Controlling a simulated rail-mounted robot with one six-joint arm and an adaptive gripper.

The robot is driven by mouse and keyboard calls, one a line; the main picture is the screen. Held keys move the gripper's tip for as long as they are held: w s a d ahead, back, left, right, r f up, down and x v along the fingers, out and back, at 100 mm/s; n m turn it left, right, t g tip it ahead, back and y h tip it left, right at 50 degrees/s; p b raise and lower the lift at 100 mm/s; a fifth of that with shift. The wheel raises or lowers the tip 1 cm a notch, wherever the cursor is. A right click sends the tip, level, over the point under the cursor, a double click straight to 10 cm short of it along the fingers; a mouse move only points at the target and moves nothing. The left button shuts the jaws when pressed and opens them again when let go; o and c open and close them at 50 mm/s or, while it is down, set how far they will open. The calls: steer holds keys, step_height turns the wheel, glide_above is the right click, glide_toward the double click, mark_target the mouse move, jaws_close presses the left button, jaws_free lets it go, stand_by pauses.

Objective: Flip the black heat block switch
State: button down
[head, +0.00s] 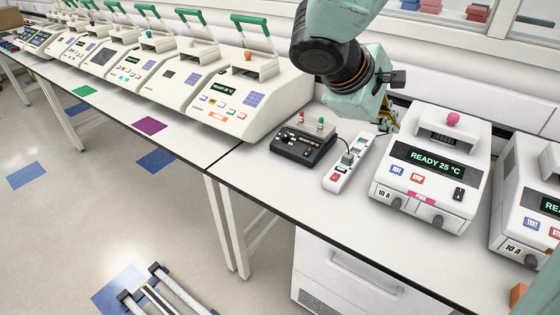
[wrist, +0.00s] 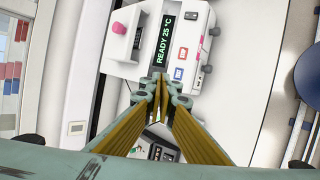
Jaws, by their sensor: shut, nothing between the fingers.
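The black heat block (head: 303,146) sits on the bench left of a white power strip, with red-topped and green-topped pieces on its back part. Small controls show on its front face, but I cannot tell which is the switch. My gripper (head: 388,124) is shut and empty. It hangs to the right of the heat block, above the bench between the power strip and the white cycler.
The white cycler (head: 432,165) reads READY 25 °C; it also shows in the wrist view (wrist: 150,40). The power strip (head: 347,165) has a plug in it. Another cycler (head: 535,200) stands at right, and a large cycler (head: 245,100) at left. The bench front (head: 290,190) is clear.

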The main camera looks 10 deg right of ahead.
steer(key=w+a+f+n+t, duration=0.1)
steer(key=w+a+f+n, duration=0.2)
steer(key=w+a+f, duration=0.2)
steer(key=w+a+f+n+t+y+p, duration=0.1)
steer(key=w+a+f+n, duration=0.3)
steer(key=w, duration=0.6)
steer(key=w+a+f+n+t, duration=0.3)
steer(key=w+a+f, duration=0.3)
steer(key=w, duration=0.2)
steer(key=shift+w+f+n+p, duration=0.3)
steer(key=shift+w+f, duration=0.05)
steer(key=shift+f, duration=0.05)
steer(key=shift+f, duration=0.2)
steer(key=b, duration=0.2)
glide_above(308, 152)
steer(key=s+a, duration=0.2)
steer(key=s, duration=0.1)
steer(key=shift+f, duration=2.85)
steer(key=shift+w+d+f+b, duration=0.1)
steer(key=shift+w+f+b, duration=0.15)
steer(key=shift+f+b, duration=0.4)
steer(key=shift+w+d+f+b, duration=0.1)
steer(key=shift+w+f+b, duration=0.1)
steer(key=shift+f+b, duration=0.45)
